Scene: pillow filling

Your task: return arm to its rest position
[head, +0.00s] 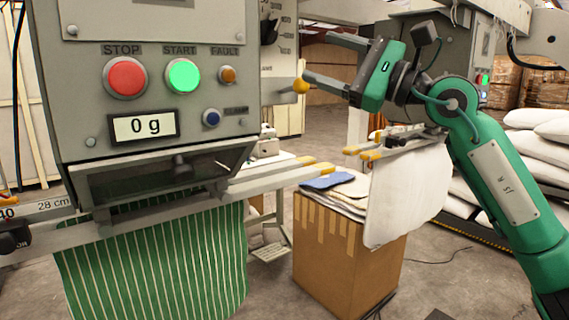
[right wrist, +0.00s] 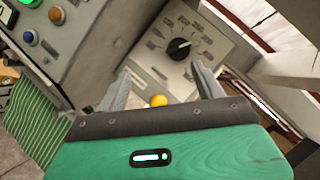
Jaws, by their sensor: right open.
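My right gripper (head: 316,60) reaches in from the right on a green arm, beside the grey filling machine. Its two grey fingers are apart and point left. A yellow ball knob (head: 301,86) shows close to the lower finger's tip. In the right wrist view, my right gripper (right wrist: 162,85) has its fingers spread, with the yellow knob (right wrist: 158,100) seen between them. I cannot tell whether a finger touches the knob. My left gripper shows in neither view.
The machine's panel (head: 230,115) has lit green START and reads 0 g. Green striped fabric (head: 155,265) hangs below its spout. Yellow-tipped bars (head: 285,180) stick out at right. A cardboard box (head: 335,245) bears folded cloths. White fabric (head: 400,200) hangs beside it. White sacks (head: 535,150) lie right.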

